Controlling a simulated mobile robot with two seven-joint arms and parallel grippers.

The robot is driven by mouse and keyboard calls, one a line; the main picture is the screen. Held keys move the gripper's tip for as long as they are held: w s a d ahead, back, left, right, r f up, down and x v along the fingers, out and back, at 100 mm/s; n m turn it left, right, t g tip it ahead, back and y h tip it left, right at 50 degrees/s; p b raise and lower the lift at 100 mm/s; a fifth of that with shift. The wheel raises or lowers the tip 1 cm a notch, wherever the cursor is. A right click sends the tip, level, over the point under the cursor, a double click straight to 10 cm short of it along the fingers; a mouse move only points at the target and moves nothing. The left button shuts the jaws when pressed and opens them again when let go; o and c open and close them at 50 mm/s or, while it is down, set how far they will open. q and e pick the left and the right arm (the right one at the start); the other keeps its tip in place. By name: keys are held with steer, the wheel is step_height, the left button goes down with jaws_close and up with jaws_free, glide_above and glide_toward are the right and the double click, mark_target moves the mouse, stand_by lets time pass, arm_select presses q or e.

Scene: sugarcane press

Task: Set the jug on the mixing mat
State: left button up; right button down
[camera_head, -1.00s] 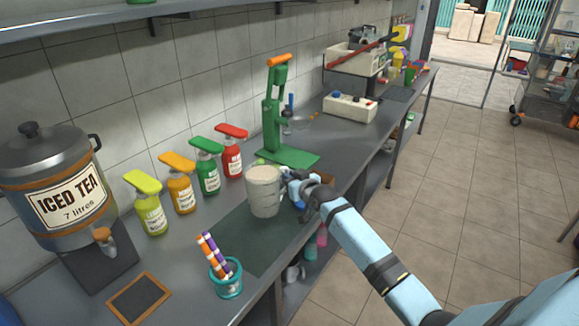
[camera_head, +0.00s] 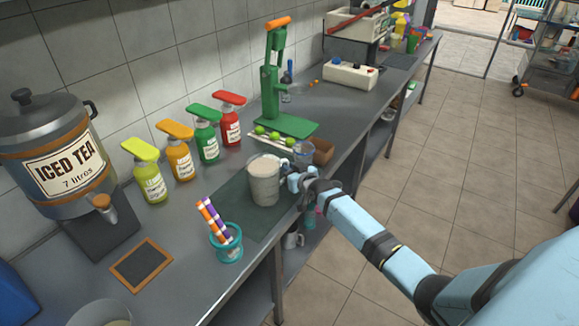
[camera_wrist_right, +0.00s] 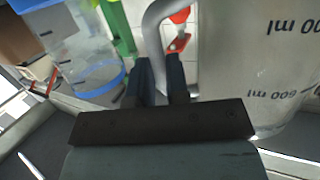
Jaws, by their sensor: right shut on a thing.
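The jug (camera_head: 264,184) is clear with a pale, cloudy filling and stands upright over the dark green mixing mat (camera_head: 232,200). I cannot tell whether its base touches the mat. My right gripper (camera_head: 289,181) is at the jug's right side. In the right wrist view, the fingers (camera_wrist_right: 162,82) are shut on the jug's handle (camera_wrist_right: 153,30). The jug wall (camera_wrist_right: 245,65) with ml marks fills the right of that view. My left gripper is not in view.
A straw cup (camera_head: 227,245) stands by the mat's near left corner. A clear glass (camera_head: 304,152), a brown box (camera_head: 323,152) and a tray of limes (camera_head: 274,137) are behind the jug. Pump bottles (camera_head: 180,160) line the wall. The green press (camera_head: 272,95) is farther back.

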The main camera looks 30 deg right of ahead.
steer(key=shift+r, duration=0.15)
steer(key=c, duration=1.1)
jaws_free()
steer(key=v, duration=1.2)
steer(key=s+a+f+n+g+y, duration=0.1)
steer(key=s+a+f, duration=0.3)
steer(key=s+a, duration=0.4)
steer(key=s+a+f+n+g+y, duration=0.1)
steer(key=s+a+f, duration=0.3)
steer(key=s+a, duration=0.4)
steer(key=s+a+f+n+g+y, duration=0.1)
steer(key=s+a+f+g, duration=0.1)
steer(key=s+a, duration=0.6)
steer(key=s+f, duration=0.1)
steer(key=s, duration=0.2)
steer(key=shift+s+a+f+g, duration=0.3)
steer(key=shift+s+a+f, duration=0.1)
